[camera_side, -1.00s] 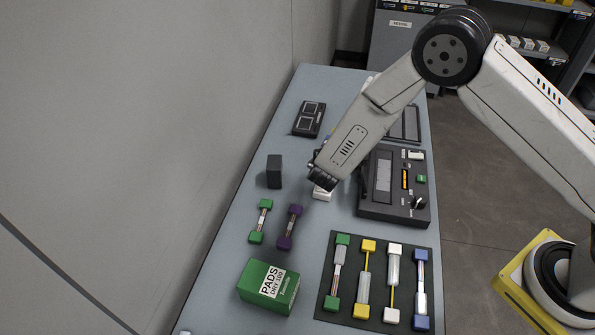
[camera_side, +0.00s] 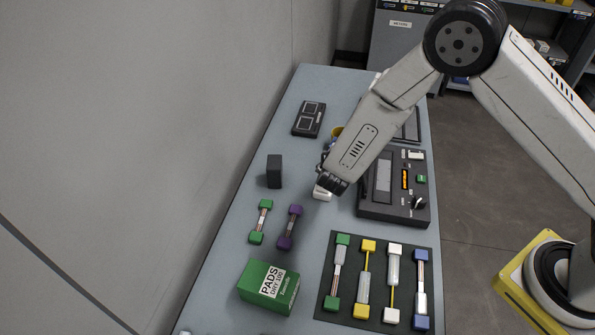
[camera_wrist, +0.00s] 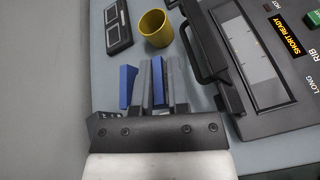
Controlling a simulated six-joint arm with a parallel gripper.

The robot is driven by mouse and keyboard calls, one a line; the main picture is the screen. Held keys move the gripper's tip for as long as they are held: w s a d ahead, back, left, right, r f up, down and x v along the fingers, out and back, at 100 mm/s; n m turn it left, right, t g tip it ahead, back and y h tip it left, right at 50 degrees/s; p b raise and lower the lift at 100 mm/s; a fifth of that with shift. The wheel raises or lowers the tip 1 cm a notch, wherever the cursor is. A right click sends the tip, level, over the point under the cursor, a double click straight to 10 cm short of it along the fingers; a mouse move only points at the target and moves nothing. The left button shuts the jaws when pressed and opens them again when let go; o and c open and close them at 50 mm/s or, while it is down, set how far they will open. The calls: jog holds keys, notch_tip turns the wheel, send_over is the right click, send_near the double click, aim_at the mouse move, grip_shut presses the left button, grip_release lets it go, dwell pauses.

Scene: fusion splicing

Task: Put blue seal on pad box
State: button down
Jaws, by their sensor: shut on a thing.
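A tube with blue ends (camera_side: 421,290) lies at the right of the dark mat (camera_side: 348,240). The green pad box (camera_side: 268,288) stands left of the mat, marked PADS, with its top bare.
The dark splicer (camera_side: 366,212) is right of my gripper. A yellow cup (camera_wrist: 155,27) and a dark flat device (camera_wrist: 118,24) are beyond it. A dark block (camera_side: 274,172) and green-ended (camera_side: 264,204) and purple-ended (camera_side: 295,211) tubes lie left. The table's left edge is near the wall.

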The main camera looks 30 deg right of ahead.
jog(key=shift+a+r+n+t, duration=0.1)
jog(key=shift+a+n+t, duration=0.25)
jog(key=shift+a, duration=0.3)
jog(key=s+a+r+n+t+y, duration=0.15)
jog(key=a+n+y, duration=0.25)
jog(key=a, duration=0.4)
jog(key=s+a+n+t+y, duration=0.2)
jog(key=s+a+n+y, duration=0.15)
jog(key=a, duration=0.35)
jog(key=n+g+y, duration=0.1)
jog(key=n+y, duration=0.7)
jog(key=y, duration=0.1)
send_over(274, 273)
jog(key=shift+r, duration=0.35)
jog(key=shift+f, duration=0.1)
jog(key=shift+f, duration=2.15)
jog(key=shift+f, duration=1.75)
